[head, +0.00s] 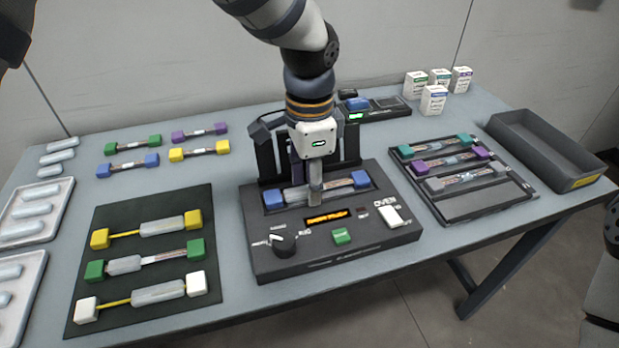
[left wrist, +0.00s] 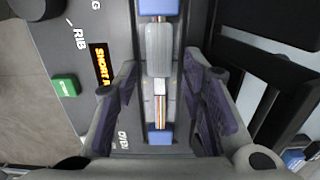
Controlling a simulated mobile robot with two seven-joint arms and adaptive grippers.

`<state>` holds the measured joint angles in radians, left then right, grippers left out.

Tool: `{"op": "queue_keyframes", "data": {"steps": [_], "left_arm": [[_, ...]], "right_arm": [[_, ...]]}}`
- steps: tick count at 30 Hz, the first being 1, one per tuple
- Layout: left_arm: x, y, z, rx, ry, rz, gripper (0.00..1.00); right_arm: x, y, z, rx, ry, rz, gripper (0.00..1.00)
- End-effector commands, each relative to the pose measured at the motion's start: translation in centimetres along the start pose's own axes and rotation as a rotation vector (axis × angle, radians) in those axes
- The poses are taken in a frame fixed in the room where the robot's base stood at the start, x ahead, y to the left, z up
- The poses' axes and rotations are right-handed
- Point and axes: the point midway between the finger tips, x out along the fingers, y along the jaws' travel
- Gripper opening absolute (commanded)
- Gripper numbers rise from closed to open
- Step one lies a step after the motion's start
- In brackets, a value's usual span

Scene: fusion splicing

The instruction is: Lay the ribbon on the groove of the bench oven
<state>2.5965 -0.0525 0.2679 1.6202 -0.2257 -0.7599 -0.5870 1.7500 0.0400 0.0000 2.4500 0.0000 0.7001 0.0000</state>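A ribbon with blue end blocks (head: 361,179) lies along the groove at the back of the bench oven (head: 375,240). In the left wrist view its clear sleeve and striped ribbon (left wrist: 160,105) run between two blue blocks. My left gripper (head: 315,190) is down over the middle of this ribbon. In the left wrist view its two fingers (left wrist: 166,108) stand apart on either side of the ribbon, with gaps, so it is open. It hides part of the ribbon in the head view. My right gripper is not in view.
The oven has a knob (head: 283,241), a green button (head: 342,236), a white switch and a lit orange display. A dark mat (head: 140,210) with several ribbons lies left, a rack (head: 470,208) with ribbons right. An empty grey bin (head: 545,150) stands far right.

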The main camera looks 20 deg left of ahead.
Motion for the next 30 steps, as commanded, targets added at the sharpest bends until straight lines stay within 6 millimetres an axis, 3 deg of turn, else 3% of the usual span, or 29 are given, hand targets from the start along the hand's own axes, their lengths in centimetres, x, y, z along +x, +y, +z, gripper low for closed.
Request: {"op": "queue_keyframes", "data": {"steps": [8, 21, 25, 30], "left_arm": [[-0.2, 0.0, 0.0, 0.000, -0.001, 0.002, 0.39], [-10.7, 0.0, -0.1, 0.000, 0.003, -0.001, 0.39], [-12.1, 0.0, -0.1, 0.000, 0.000, 0.002, 0.39], [-12.3, 0.0, 0.0, 0.000, -0.002, 0.004, 0.39]], "right_arm": [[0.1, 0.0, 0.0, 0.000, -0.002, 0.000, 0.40], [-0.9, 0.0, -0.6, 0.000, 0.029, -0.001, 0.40], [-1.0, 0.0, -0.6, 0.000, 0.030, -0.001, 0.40], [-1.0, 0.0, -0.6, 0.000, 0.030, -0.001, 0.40]]}}
